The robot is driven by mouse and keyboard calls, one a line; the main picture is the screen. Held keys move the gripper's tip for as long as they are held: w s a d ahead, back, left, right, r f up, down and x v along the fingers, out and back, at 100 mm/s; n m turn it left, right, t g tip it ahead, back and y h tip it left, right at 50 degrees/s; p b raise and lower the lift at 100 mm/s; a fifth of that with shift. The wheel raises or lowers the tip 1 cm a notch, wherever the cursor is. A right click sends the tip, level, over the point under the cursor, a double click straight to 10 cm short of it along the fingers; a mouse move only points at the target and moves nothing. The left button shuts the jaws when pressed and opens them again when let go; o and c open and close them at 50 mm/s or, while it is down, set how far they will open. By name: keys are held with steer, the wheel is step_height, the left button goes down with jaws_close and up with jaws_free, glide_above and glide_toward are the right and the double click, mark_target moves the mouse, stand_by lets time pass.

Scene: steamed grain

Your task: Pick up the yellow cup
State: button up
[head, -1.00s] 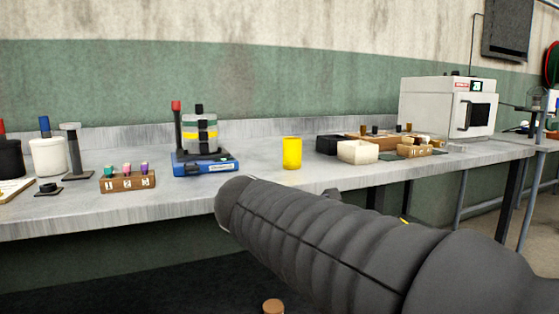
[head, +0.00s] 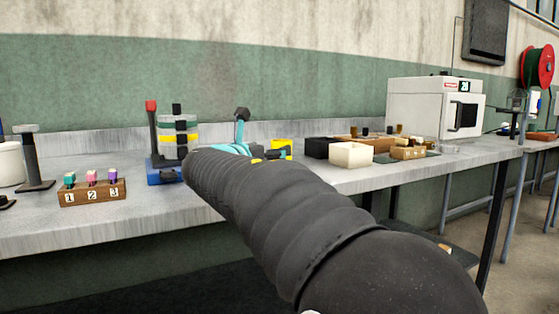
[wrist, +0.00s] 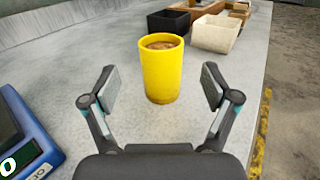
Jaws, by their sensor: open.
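The yellow cup (wrist: 161,75) stands upright on the grey bench in the wrist view, with brown contents at its top. My gripper (wrist: 158,90) is open, its two fingers spread to the left and right of the cup's near side. The cup is just ahead of the fingertips, roughly centred between them, and I see no contact. In the head view the cup (head: 288,147) is mostly hidden behind my arm and gripper parts.
A blue-based device (head: 166,172) stands left of the cup, its corner close to my left finger in the wrist view. A black bin (head: 317,148) and a white bin (head: 351,155) stand beyond to the right. A numbered wooden block (head: 92,192) sits farther left. The bench's front edge is at right in the wrist view.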

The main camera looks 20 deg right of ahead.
mark_target(276, 147)
steer(key=shift+x, duration=3.25)
jaws_close()
